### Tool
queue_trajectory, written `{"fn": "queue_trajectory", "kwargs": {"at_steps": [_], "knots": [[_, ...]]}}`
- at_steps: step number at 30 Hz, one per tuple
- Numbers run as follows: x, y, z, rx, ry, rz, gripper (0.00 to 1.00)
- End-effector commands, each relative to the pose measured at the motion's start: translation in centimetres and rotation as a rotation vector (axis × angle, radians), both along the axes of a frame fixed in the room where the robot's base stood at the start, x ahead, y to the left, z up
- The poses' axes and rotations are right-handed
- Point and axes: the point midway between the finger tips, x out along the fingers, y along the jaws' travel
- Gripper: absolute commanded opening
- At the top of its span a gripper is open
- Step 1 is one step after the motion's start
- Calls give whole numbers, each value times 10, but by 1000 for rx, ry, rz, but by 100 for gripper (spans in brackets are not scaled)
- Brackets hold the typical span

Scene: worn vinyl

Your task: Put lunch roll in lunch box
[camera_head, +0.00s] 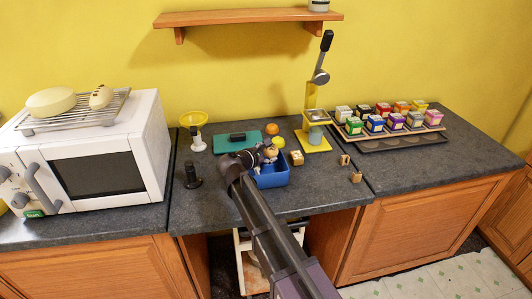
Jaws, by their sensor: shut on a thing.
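The lunch box (274,181) is an open blue box on the grey counter, near the front edge. My gripper (266,154) is over the back part of the lunch box and is shut on a small tan lunch roll (271,153). The fingers hide part of the roll. It is at about rim height or above, and I cannot tell whether it touches the box. My gripper and arm hide the left side of the box and much of its inside. A teal lid-like piece (237,141) lies flat behind the box.
An orange fruit (272,129) and a yellow fruit (278,142) lie behind the box. A black pepper mill-like object (192,175) stands left. A white microwave (105,165) bounds the left side.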

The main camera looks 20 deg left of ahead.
Motion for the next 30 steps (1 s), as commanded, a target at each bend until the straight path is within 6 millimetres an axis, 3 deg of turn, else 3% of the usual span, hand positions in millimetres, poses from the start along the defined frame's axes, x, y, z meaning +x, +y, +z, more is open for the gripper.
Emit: {"fn": "queue_trajectory", "kwargs": {"at_steps": [11,12,14,30], "knots": [[0,0,-9,0,0,0,18],[0,0,-8,0,0,0,84],[0,0,-8,0,0,0,100],[0,0,-6,0,0,0,100]]}}
